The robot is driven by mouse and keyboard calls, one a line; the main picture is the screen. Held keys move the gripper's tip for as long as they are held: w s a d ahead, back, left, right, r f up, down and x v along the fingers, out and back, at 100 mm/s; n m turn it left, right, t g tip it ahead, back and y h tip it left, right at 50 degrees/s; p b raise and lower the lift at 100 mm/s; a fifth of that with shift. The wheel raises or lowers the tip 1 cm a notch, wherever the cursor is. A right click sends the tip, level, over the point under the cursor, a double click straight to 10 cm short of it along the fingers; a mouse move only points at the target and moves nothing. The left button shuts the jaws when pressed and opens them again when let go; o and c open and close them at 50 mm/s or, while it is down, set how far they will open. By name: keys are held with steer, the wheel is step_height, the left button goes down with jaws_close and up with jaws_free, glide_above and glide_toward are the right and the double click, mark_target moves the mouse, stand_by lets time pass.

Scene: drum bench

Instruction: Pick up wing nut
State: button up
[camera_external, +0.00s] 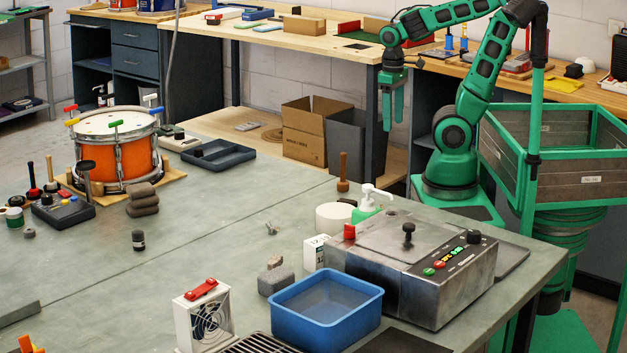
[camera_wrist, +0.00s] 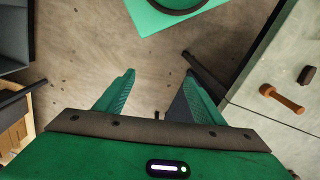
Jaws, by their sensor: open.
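A small grey metal piece that looks like the wing nut (camera_external: 271,228) lies on the grey-green bench top (camera_external: 215,235), near the middle of the external view. It is too small there to make out its wings clearly. My green gripper (camera_external: 393,122) hangs pointing down beyond the bench's far edge, well away from the piece and higher than the bench. In the wrist view my gripper (camera_wrist: 159,76) has its two fingers wide apart with nothing between them. Below it are the floor and a bench edge; the wing nut does not show in that view.
A wooden-handled tool (camera_external: 343,172) stands near the bench's far edge. The orange drum (camera_external: 115,150) is far left.

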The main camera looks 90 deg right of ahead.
step_height(320, 180, up, 5)
steer(key=w+a+f+n+t, duration=0.1)
steer(key=w+a+n+t, duration=0.35)
steer(key=w, duration=0.75)
steer(key=w+a+f+n+t, duration=0.2)
steer(key=w+a+n, duration=0.3)
steer(key=w+a, duration=0.5)
steer(key=w+a+r+n+t+y, duration=0.1)
steer(key=w+a+n+y, duration=0.25)
steer(key=a, duration=0.95)
steer(key=w+a+r+n+t+y, duration=0.15)
steer(key=w+a+y, duration=0.3)
steer(key=a, duration=0.85)
glide_toward(273, 223)
steer(key=shift+s+d+r+n, duration=0.45)
steer(key=shift+s+d+r, duration=0.15)
steer(key=shift+s+d, duration=0.2)
steer(key=shift+w+a+f, duration=0.2)
steer(key=shift+w+f, duration=0.05)
steer(key=shift+f, duration=0.15)
steer(key=x, duration=1)
steer(key=shift+r, duration=0.15)
